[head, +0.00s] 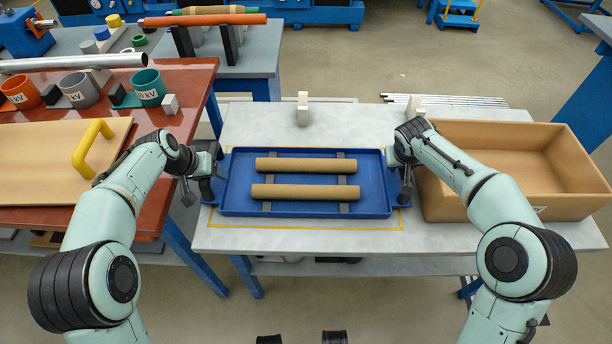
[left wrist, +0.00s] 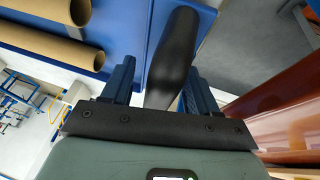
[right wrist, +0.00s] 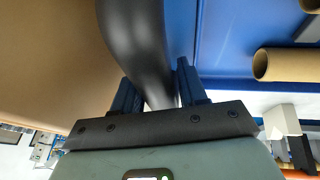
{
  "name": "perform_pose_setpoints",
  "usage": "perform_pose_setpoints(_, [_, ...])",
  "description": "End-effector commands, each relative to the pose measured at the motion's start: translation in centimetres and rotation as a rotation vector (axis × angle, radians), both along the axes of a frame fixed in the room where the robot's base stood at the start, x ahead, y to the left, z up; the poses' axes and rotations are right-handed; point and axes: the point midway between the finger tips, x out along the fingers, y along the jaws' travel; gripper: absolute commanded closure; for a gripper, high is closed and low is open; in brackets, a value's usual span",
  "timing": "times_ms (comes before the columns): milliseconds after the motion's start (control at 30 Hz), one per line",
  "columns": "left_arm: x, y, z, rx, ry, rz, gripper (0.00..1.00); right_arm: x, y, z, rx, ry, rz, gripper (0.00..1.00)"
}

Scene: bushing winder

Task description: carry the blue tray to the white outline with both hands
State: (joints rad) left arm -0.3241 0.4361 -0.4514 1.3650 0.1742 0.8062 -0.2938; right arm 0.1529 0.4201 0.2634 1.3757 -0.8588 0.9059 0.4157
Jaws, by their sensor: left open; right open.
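The blue tray (head: 305,178) lies flat on the light grey table (head: 300,243) and carries two cardboard tubes (head: 306,165) on grey strips. A yellow outline (head: 300,228) on the table runs round it; I make out no white outline. My left gripper (head: 207,188) is at the tray's left end, open, with a black handle (left wrist: 182,45) between its fingers in the left wrist view. My right gripper (head: 403,180) is at the right end, open, with the other black handle (right wrist: 135,40) between its fingers in the right wrist view. Contact with the handles is unclear.
A brown open box (head: 480,207) stands close to the right of my right gripper. A red-brown table (head: 25,222) with a board and cups is at the left. A narrow strip in front is clear.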

Motion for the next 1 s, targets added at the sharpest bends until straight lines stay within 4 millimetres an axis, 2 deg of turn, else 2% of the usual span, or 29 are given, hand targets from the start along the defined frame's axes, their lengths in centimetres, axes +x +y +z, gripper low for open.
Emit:
perform_pose_setpoints(333, [0.14, -0.06, -0.35, 0.000, 0.000, 0.000, 0.41, 0.14, -0.10, -0.32, 0.000, 0.000, 0.000, 0.58])
perform_pose_setpoints(367, [0.14, -0.06, -0.35, 0.000, 0.000, 0.000, 0.44, 0.14, -0.09, -0.31, 0.000, 0.000, 0.000, 0.61])
perform_pose_setpoints(400, [0.14, -0.06, -0.34, 0.000, 0.000, 0.000, 0.57, 0.14, -0.09, -0.31, 0.000, 0.000, 0.000, 0.74])
perform_pose_setpoints(467, [0.14, -0.06, -0.34, 0.000, 0.000, 0.000, 0.77, 0.13, -0.09, -0.30, 0.000, 0.000, 0.000, 0.94])
perform_pose_setpoints(500, [0.14, -0.06, -0.34, 0.000, 0.000, 0.000, 0.90, 0.13, -0.09, -0.30, 0.000, 0.000, 0.000, 1.00])
perform_pose_setpoints(533, [0.13, -0.06, -0.33, 0.000, 0.000, 0.000, 1.00, 0.13, -0.09, -0.30, 0.000, 0.000, 0.000, 1.00])
perform_pose_setpoints(1000, [0.19, -0.06, 0.43, 0.000, -0.005, 0.000, 1.00, 0.20, -0.08, 0.49, -0.001, -0.006, 0.000, 1.00])
